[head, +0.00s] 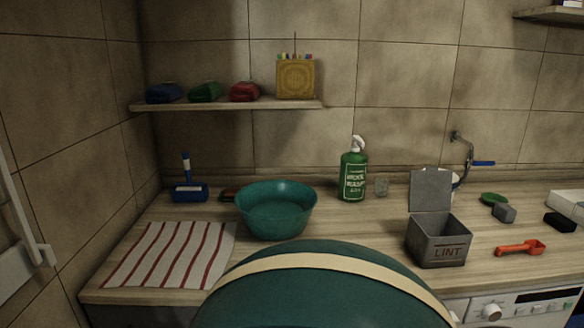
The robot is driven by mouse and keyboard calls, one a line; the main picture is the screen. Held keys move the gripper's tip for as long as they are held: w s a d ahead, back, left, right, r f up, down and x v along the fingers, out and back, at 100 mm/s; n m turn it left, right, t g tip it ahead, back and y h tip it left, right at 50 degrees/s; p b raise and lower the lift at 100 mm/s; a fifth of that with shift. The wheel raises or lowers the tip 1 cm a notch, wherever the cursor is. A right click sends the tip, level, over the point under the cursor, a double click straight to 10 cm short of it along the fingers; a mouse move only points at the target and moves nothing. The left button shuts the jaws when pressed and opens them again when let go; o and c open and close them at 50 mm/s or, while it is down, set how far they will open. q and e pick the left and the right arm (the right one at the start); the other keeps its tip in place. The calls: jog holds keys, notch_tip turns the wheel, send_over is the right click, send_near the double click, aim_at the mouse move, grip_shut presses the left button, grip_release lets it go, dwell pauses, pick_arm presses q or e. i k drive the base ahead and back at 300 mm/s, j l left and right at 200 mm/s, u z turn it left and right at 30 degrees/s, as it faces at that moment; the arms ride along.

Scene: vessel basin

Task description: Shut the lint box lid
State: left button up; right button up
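The lint box (439,251) is a grey open-topped box with "LINT" on its front. It stands on the wooden counter, right of centre in the head view. Its grey lid (430,190) stands upright at the back edge, so the box is open. Neither of my grippers shows in the head view.
A striped cloth (170,254) covers the counter's left. A large green rounded shape (322,290) fills the bottom foreground.

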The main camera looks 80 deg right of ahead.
aim_at(429, 190)
jog(key=z, duration=1.85)
